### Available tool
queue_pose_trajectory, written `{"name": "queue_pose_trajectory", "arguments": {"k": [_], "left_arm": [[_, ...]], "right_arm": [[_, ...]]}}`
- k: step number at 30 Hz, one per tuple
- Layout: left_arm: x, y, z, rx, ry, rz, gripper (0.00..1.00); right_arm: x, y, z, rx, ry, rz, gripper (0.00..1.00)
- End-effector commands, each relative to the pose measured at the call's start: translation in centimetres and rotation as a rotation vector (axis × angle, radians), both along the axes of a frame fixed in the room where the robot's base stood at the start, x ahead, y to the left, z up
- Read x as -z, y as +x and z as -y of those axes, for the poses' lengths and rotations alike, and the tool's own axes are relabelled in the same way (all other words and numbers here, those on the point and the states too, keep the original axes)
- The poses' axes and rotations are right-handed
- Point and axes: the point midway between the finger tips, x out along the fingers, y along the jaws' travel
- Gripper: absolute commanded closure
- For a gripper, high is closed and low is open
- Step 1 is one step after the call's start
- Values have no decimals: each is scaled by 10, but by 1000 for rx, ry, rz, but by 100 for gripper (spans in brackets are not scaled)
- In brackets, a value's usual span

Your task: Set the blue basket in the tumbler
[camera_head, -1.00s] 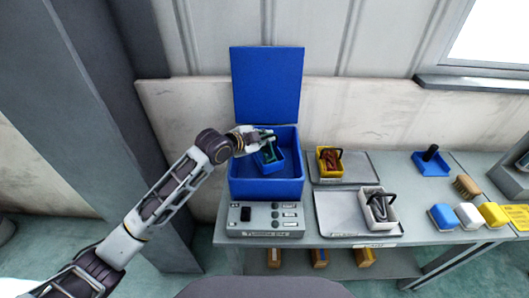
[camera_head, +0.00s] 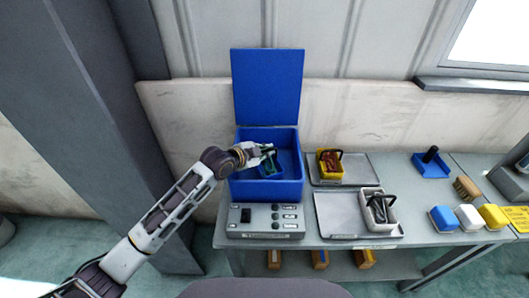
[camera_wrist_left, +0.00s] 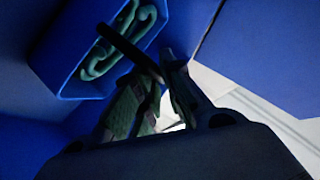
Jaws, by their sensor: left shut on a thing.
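The tumbler (camera_head: 262,189) is an open blue box with its blue lid (camera_head: 267,87) raised behind it. The blue basket (camera_head: 279,164) is inside the box's opening, with green parts in it. In the left wrist view the basket (camera_wrist_left: 66,76) is at the upper left, its dark handle running to my fingers. My left gripper (camera_head: 266,151) is over the box and shut on the basket's handle; the fingers (camera_wrist_left: 160,95) also show in the wrist view. Whether the basket touches the box floor is hard to tell. My right gripper is not in view.
A grey control panel (camera_head: 265,221) stands in front of the box. To the right, a yellow basket (camera_head: 330,171) and a white basket (camera_head: 379,213) sit on grey trays. Several brushes and blocks, including a blue one (camera_head: 444,218), lie farther right.

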Motion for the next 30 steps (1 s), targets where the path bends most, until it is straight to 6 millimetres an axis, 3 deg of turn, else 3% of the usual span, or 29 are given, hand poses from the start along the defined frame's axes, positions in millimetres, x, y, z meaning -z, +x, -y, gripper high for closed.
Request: {"name": "queue_pose_trajectory", "arguments": {"k": [9, 10, 15, 30], "left_arm": [[3, 0, 0, 1, -1, 4, 100], [6, 0, 0, 1, 1, 0, 89], [6, 0, 0, 1, 1, 0, 68], [3, -3, -3, 0, 0, 1, 68]], "right_arm": [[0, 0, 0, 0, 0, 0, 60], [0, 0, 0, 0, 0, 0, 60], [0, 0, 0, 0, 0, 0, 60], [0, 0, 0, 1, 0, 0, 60]]}}
